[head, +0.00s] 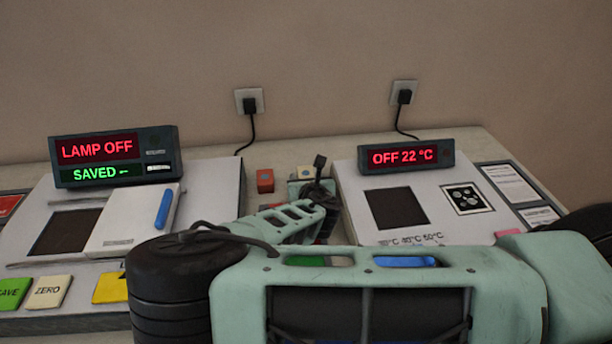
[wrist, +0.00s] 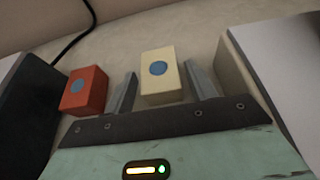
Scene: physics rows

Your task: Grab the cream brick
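The cream brick (wrist: 161,78) has a blue dot on its face and sits between the two fingers of my gripper (wrist: 161,88) in the wrist view. The fingers are apart, one on each side of it, with what looks like a thin gap at each side. In the head view, the cream brick (head: 305,172) shows only in part, at the back of the counter beyond my arm. My arm hides most of the gripper there, and I cannot see the fingertips clearly.
A red brick (wrist: 85,91) with a blue dot stands just left of my left finger. A white device with a lamp display (head: 115,155) stands to the left, and one with a temperature display (head: 405,156) to the right. The wall is close behind.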

